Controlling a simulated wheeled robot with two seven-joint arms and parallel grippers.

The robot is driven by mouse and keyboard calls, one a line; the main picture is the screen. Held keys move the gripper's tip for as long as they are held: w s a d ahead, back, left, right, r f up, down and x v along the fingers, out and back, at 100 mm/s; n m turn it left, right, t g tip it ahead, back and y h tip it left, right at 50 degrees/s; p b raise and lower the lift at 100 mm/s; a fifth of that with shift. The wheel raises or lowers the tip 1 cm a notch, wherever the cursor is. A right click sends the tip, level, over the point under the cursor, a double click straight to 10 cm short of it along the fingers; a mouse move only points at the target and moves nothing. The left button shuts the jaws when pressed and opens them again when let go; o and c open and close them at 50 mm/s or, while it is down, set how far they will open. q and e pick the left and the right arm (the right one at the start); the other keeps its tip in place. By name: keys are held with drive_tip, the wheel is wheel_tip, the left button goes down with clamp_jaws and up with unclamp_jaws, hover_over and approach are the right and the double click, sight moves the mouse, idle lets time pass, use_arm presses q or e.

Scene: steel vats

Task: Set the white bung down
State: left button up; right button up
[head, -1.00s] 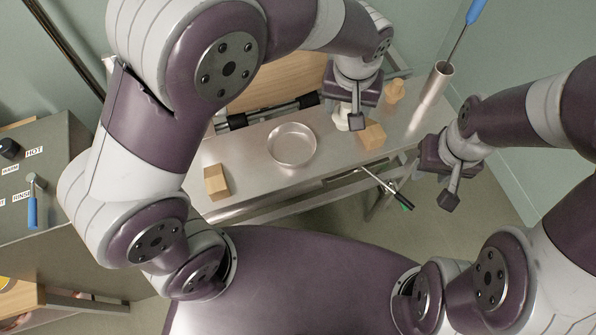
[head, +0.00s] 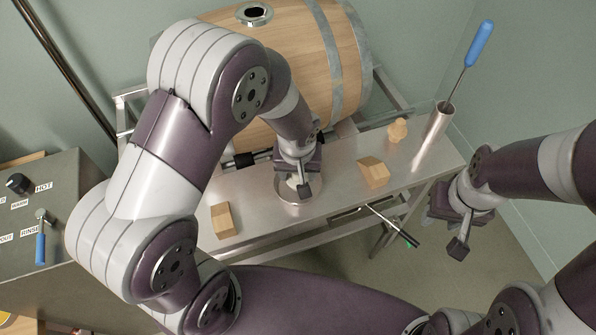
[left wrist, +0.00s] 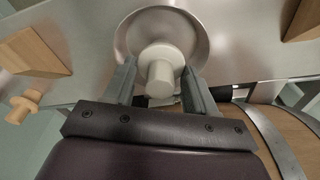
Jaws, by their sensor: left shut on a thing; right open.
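My left gripper (head: 301,184) is shut on the white bung (left wrist: 162,66). In the left wrist view the bung sits between the two fingers, over the inside of the round steel dish (left wrist: 197,32). In the head view the gripper and wrist hide most of the bung and part of the dish (head: 290,199), which stands on the steel bench. I cannot tell whether the bung touches the dish's bottom. My right gripper (head: 450,231) is open and empty, off the bench's front right side.
A wooden barrel (head: 335,45) lies behind the bench. Wooden blocks stand left (head: 222,220) and right (head: 373,172) of the dish. A wooden bung (head: 398,130) and a steel tube (head: 437,124) holding a blue-handled tool (head: 480,45) stand at right. A control panel (head: 60,215) is at left.

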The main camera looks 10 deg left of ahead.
use_arm(q)
drive_tip(key=shift+f, duration=0.4)
drive_tip(key=shift+f, duration=0.2)
drive_tip(key=o, duration=1)
drive_tip(key=shift+o, duration=0.2)
drive_tip(key=shift+r, duration=0.1)
drive_tip(key=shift+r, duration=0.3)
wheel_tip(320, 180, up, 11)
drive_tip(key=s+p, duration=0.1)
drive_tip(key=s, duration=0.1)
drive_tip(key=s+a+m, duration=0.2)
drive_tip(key=s+a, duration=0.4)
drive_tip(key=a, duration=0.1)
drive_tip(key=shift+s+a+f+m, duration=0.15)
drive_tip(key=shift+s+f+m, duration=0.15)
drive_tip(key=shift+s, duration=0.05)
